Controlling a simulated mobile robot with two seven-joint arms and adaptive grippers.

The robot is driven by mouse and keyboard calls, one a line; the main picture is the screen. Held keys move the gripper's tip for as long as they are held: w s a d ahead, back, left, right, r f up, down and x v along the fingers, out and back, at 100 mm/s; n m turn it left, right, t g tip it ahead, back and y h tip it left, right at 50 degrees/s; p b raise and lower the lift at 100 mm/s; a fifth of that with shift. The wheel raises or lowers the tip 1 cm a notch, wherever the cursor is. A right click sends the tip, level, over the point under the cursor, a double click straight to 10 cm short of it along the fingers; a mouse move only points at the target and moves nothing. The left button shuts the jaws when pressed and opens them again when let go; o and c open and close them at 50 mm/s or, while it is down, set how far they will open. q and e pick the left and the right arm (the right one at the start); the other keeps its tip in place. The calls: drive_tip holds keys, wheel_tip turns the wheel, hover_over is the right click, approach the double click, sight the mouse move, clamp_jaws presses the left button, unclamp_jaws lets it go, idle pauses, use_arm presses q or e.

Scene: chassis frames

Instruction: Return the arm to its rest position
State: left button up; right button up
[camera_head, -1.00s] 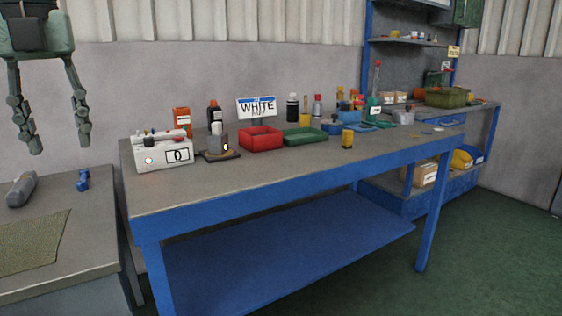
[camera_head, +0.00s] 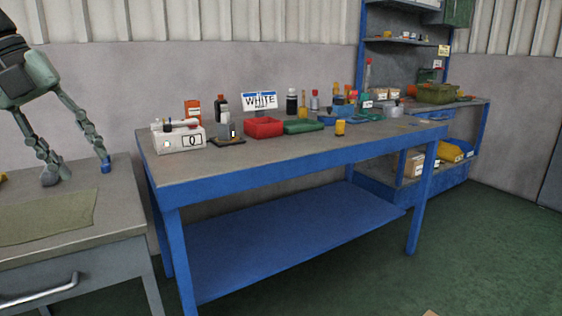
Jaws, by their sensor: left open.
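My left gripper (camera_head: 77,168) is at the upper left of the head view, its two long grey-green fingers spread wide and pointing down. Nothing shows between the fingers. The fingers overlap the back of a grey cabinet top (camera_head: 120,205). One fingertip overlaps a small blue object (camera_head: 106,166), and the other overlaps a grey object (camera_head: 49,181). I cannot tell whether the fingertips touch them. My right gripper is not in view.
A blue-framed workbench (camera_head: 300,160) stands to the right, with a white box (camera_head: 180,141), a red tray (camera_head: 263,128), a green tray (camera_head: 303,127), a yellow container (camera_head: 340,128) and several bottles. A green cloth (camera_head: 45,217) lies on the cabinet.

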use_arm(q)
drive_tip(key=w+a+f+n+t+h, duration=0.2)
drive_tip(key=w+a+f+n+t, duration=0.25)
drive_tip(key=f+t, duration=0.2)
drive_tip(key=w+a+f+n+t+h, duration=0.25)
drive_tip(key=a+f+n+t, duration=0.2)
drive_tip(key=f, duration=0.25)
drive_tip(key=s+a+f+n+y, duration=0.25)
drive_tip(key=f+n+y, duration=0.2)
drive_tip(key=f, duration=0.45)
drive_tip(key=s+a+f+n+y, duration=0.25)
drive_tip(key=f+n, duration=0.25)
drive_tip(key=f, duration=0.4)
drive_tip(key=s+a+f+n+y, duration=0.2)
drive_tip(key=s+f+n+y, duration=0.2)
drive_tip(key=f, duration=0.5)
drive_tip(key=s+d+f+n+g+y, duration=0.1)
drive_tip(key=s+d+f+n+g, duration=0.3)
drive_tip(key=s+f, duration=0.4)
drive_tip(key=s+d+f+g+h, duration=0.1)
drive_tip(key=s+d+f+g, duration=0.2)
drive_tip(key=s+d+f, duration=0.2)
drive_tip(key=s+d+f+n+g+h, duration=0.1)
drive_tip(key=s+d+f+g, duration=0.2)
drive_tip(key=d, duration=0.9)
drive_tip(key=s+f, duration=0.3)
drive_tip(key=s, duration=0.1)
drive_tip(key=shift+d+f+h, duration=0.25)
drive_tip(key=shift+h, duration=0.1)
